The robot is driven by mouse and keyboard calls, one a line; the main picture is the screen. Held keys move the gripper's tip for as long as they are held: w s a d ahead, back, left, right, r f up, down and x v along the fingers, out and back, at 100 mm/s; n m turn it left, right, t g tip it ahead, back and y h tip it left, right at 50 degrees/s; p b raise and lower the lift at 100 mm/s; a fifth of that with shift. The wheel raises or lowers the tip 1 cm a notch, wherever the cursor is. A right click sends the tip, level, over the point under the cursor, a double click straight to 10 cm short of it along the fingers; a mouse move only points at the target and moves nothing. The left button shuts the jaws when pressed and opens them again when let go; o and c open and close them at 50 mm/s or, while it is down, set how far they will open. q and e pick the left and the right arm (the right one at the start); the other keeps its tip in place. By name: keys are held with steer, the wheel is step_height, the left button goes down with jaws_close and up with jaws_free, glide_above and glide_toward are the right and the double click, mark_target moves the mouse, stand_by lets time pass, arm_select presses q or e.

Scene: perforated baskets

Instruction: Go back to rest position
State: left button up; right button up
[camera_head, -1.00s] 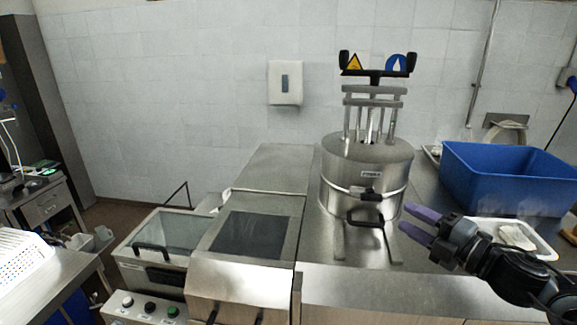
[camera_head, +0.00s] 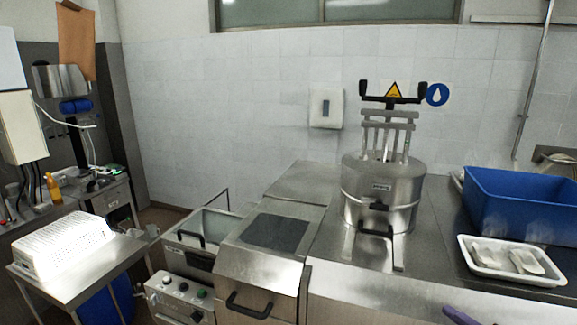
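My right gripper (camera_head: 462,316) shows only as a purple fingertip at the bottom edge, right of centre. The rest of it is out of frame, so its opening is hidden. It is in front of the counter and apart from the objects there. My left gripper is not in view. The white perforated basket (camera_head: 66,246) sits upside down or closed side up on a small metal table (camera_head: 92,281) at the left; I cannot tell which.
A steel pot-like machine (camera_head: 383,190) stands on the counter. A blue bin (camera_head: 520,207) and a white tray (camera_head: 513,278) holding pale items are at the right. A fryer-like unit with a handle (camera_head: 249,306) and a control panel (camera_head: 180,292) stand in the middle.

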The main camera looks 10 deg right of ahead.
steer(key=s+a+f+m+g+h, duration=0.2)
steer(key=s+a+f+m+g, duration=0.2)
steer(key=s+a+f+m, duration=0.6)
steer(key=s+a+f+m+g+h, duration=0.2)
steer(key=s+a+f+m+g, duration=0.35)
steer(key=f, duration=0.85)
steer(key=s+a+g+p, duration=0.2)
steer(key=s+g, duration=0.1)
steer(key=s, duration=0.5)
arm_select(q)
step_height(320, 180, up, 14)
steer(key=p, duration=1.2)
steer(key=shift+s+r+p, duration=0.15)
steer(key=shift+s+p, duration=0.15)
arm_select(e)
step_height(320, 180, up, 13)
steer(key=shift+w+a+f+m+h, duration=0.15)
steer(key=shift+w+a+m+h, duration=0.05)
steer(key=shift+m+h, duration=0.2)
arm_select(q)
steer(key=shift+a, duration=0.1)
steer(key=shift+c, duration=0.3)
